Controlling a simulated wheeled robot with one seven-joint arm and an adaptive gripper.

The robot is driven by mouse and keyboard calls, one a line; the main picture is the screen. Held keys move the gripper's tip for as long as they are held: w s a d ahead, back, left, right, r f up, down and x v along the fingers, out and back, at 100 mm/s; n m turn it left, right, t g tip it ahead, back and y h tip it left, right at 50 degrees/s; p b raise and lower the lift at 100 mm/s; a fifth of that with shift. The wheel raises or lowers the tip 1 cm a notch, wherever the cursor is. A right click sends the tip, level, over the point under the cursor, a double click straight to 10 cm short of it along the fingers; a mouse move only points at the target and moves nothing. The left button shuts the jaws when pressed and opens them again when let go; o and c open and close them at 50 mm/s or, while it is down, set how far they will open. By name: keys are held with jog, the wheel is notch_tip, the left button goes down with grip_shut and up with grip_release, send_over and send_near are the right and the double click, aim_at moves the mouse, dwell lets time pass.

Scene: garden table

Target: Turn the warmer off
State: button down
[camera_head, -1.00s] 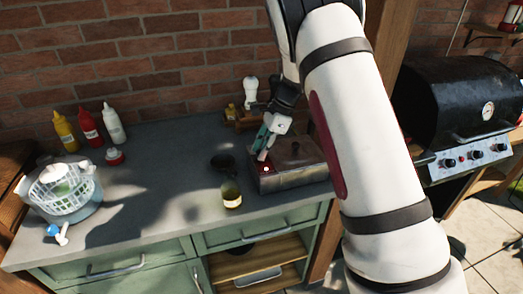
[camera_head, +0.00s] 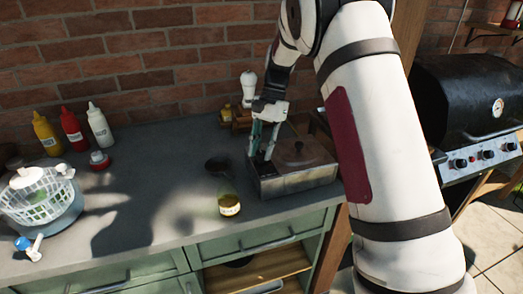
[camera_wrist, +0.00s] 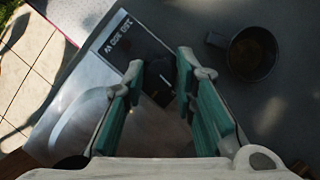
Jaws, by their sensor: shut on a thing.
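The warmer (camera_head: 310,181) is a metal box with a knobbed lid, on the counter in the head view. Its left end has a control panel, which the wrist view shows as a dark strip with white lettering (camera_wrist: 118,33). My gripper (camera_head: 261,157) points down over that end. In the wrist view, its teal fingers (camera_wrist: 163,76) stand on either side of a black knob (camera_wrist: 158,84) and are shut on it. The fingers partly hide the knob, and its turned position cannot be read. No red light shows on the panel now; the fingers may cover it.
A dark cup (camera_wrist: 252,54) stands close beside the warmer. A small jar (camera_head: 229,205) is in front of it. A white shaker (camera_head: 249,84) stands behind. Sauce bottles (camera_head: 73,130) and a basket (camera_head: 40,195) are at left.

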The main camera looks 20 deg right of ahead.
jog(key=shift+n, duration=0.5)
jog(key=c, duration=1.3)
grip_release()
jog(key=shift+g, duration=0.3)
jog(key=shift+c, duration=0.2)
jog(key=v, duration=1.2)
jog(key=shift+a, duration=0.2)
jog(key=shift+s, duration=0.1)
